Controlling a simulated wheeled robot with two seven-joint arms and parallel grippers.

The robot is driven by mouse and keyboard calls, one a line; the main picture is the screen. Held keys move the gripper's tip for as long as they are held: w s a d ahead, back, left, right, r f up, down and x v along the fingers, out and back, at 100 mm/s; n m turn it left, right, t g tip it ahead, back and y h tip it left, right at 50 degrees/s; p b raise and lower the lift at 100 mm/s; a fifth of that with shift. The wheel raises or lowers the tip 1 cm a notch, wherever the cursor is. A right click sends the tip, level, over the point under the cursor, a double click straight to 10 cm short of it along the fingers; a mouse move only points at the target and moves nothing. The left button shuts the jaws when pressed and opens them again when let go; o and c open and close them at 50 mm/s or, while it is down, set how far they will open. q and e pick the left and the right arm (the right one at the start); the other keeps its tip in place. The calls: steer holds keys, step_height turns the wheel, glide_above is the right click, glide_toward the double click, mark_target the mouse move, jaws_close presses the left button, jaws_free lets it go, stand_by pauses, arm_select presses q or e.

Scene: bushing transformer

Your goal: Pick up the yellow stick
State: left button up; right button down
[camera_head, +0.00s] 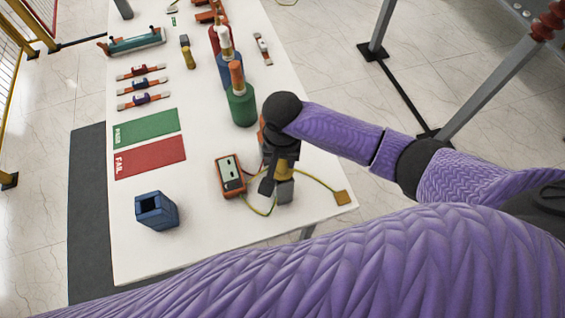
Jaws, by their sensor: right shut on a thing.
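My right gripper (267,187) is over the near right part of the white table (215,255), pointing down. It is shut on a yellow stick (287,171), whose yellow part shows just below my wrist. A grey block-like end (284,192) shows beneath the yellow part. The fingers partly hide the stick, and I cannot tell whether its lower end touches the table. A similar yellow piece with a grey end (189,58) stands farther back on the table. My left gripper is not in view.
An orange meter (230,176) with a yellow lead sits just left of my right gripper. A blue open box (156,210) stands at the near left. Green (146,128) and red (150,158) mats lie behind it. Green (241,107) and other coloured bushings stand behind my gripper.

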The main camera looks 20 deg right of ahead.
step_height(320, 180, up, 16)
steer(key=p, duration=0.2)
steer(key=shift+f, duration=0.2)
stand_by(0.6)
